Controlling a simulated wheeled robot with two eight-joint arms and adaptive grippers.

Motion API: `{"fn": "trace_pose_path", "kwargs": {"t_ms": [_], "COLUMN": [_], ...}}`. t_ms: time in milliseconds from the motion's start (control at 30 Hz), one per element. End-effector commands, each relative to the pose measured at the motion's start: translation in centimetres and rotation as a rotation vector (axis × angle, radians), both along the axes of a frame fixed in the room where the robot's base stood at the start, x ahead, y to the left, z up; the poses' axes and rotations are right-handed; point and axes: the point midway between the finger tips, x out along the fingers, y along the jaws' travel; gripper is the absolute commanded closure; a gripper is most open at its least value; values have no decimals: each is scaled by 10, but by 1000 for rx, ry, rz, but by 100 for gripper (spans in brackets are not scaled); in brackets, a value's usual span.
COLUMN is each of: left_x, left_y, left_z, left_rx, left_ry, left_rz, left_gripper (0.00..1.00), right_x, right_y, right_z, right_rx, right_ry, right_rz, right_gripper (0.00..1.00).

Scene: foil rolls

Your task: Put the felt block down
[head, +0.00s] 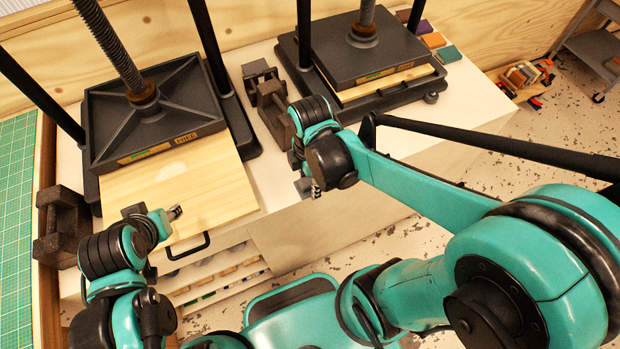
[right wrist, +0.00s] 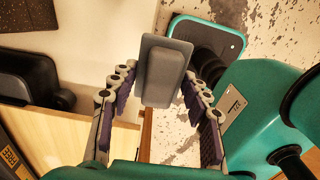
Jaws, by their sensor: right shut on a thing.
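The felt block (right wrist: 163,72), a dark grey block with a lighter raised part, is between the fingers of my right gripper (right wrist: 158,100) in the right wrist view. The gripper is shut on it. In the head view my right gripper (head: 308,186) is over the front edge of the white table, right of the wooden board; the block cannot be made out there. My left gripper (head: 173,213) is at the left front corner of that board, mostly hidden behind its wrist, so its jaw opening cannot be told.
Two black presses, left (head: 150,120) and right (head: 365,55), stand on the white table (head: 278,190). The left one has a pale wooden board (head: 200,185) in front. Dark metal blocks (head: 268,100) stand between the presses, another (head: 62,225) at far left. Small coloured blocks (head: 435,40) lie at the back right.

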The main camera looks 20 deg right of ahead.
Motion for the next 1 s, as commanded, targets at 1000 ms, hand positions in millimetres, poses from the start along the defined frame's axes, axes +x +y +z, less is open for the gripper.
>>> {"fn": "trace_pose_path", "kwargs": {"t_ms": [1000], "left_x": [0], "left_y": [0], "left_z": [-56], "left_rx": [0], "left_ry": [0], "left_rz": [0], "left_gripper": [60], "right_x": [109], "right_y": [31], "right_z": [-105], "right_rx": [0], "right_ry": [0], "right_rz": [2], "right_gripper": [89]}}
